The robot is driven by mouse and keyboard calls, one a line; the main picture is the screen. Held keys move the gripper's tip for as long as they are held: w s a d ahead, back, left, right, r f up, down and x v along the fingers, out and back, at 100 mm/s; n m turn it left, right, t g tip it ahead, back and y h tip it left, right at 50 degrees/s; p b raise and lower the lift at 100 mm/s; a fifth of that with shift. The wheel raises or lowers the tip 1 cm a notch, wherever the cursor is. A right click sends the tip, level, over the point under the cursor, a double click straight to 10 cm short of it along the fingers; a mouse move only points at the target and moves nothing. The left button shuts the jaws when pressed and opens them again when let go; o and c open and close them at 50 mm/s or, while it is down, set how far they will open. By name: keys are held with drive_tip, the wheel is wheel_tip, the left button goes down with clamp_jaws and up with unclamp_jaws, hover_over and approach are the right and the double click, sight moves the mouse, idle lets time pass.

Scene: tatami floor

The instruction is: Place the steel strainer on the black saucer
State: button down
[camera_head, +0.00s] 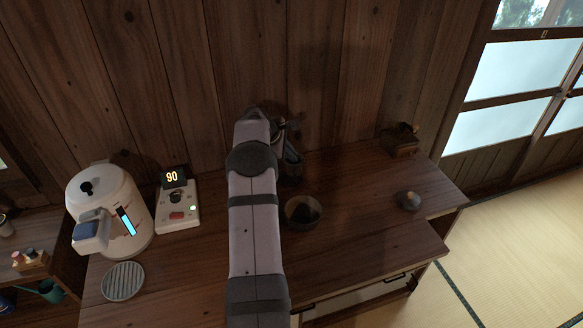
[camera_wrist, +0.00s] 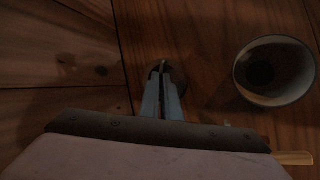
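My gripper (camera_wrist: 162,82) points down at the wooden counter, its two pale fingers close together. A thin, light piece (camera_wrist: 163,66) shows between the fingertips, and it looks like part of the steel strainer; the rest of it is hidden or too dark to make out. A small dark round shape (camera_wrist: 154,74) lies around and behind the tips. It may be the black saucer or the strainer's bowl; I cannot tell which. In the head view my gripper (camera_head: 291,160) is at the back of the counter, beyond my forearm, which hides much of that area.
A dark bowl (camera_head: 303,212) stands right of my arm; it also shows in the wrist view (camera_wrist: 273,72). A white kettle (camera_head: 112,212), a control box reading 90 (camera_head: 177,207) and a round grate (camera_head: 123,281) are left. The wall is close behind.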

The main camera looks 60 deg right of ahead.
sight(288, 163)
drive_tip(key=shift+f+p, duration=0.75)
drive_tip(key=shift+f, duration=2.05)
drive_tip(key=shift+f, duration=0.1)
drive_tip(key=c, duration=2)
unclamp_jaws()
drive_tip(key=shift+r, duration=0.25)
drive_tip(key=b+v, duration=0.3)
drive_tip(key=v, duration=0.9)
drive_tip(key=shift+f, duration=0.1)
